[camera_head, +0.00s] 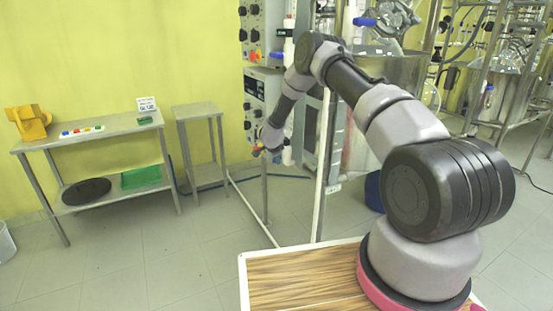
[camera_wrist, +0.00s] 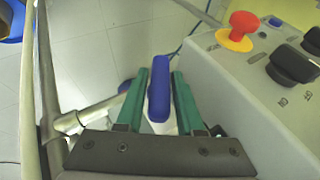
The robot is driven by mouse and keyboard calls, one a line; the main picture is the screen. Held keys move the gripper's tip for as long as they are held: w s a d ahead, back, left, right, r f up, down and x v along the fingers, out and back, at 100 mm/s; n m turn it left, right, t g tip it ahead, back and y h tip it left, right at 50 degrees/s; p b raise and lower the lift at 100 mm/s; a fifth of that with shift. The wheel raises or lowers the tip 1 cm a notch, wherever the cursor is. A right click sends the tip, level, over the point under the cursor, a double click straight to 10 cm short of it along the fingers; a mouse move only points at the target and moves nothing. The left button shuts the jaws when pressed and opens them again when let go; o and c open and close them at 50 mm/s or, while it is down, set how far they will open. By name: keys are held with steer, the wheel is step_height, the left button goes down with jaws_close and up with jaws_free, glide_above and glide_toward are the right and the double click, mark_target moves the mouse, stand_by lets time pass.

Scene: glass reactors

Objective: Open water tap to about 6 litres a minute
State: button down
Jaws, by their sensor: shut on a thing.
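The water tap's handle, a blue lever (camera_wrist: 159,92), stands between the two green fingers of my gripper (camera_wrist: 160,95) in the wrist view. My gripper is shut on this lever, with one finger on each side. The tap's body is mostly hidden below the lever and behind the gripper. In the head view my gripper (camera_head: 263,150) is at the lower part of the reactor frame, small and partly hidden by my wrist. I cannot read any flow value in either view.
A grey control box (camera_wrist: 255,85) with a red knob on a yellow base (camera_wrist: 240,30) and black knobs (camera_wrist: 291,65) is close on the right of my gripper. A metal frame pipe (camera_wrist: 95,112) is on the left. A steel table (camera_head: 95,136) stands at the left wall.

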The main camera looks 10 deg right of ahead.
steer(key=shift+g, duration=0.5)
stand_by(0.3)
steer(key=c, duration=0.7)
jaws_free()
steer(key=v, duration=1)
steer(key=shift+s+a+r, duration=0.2)
steer(key=shift+r, duration=0.1)
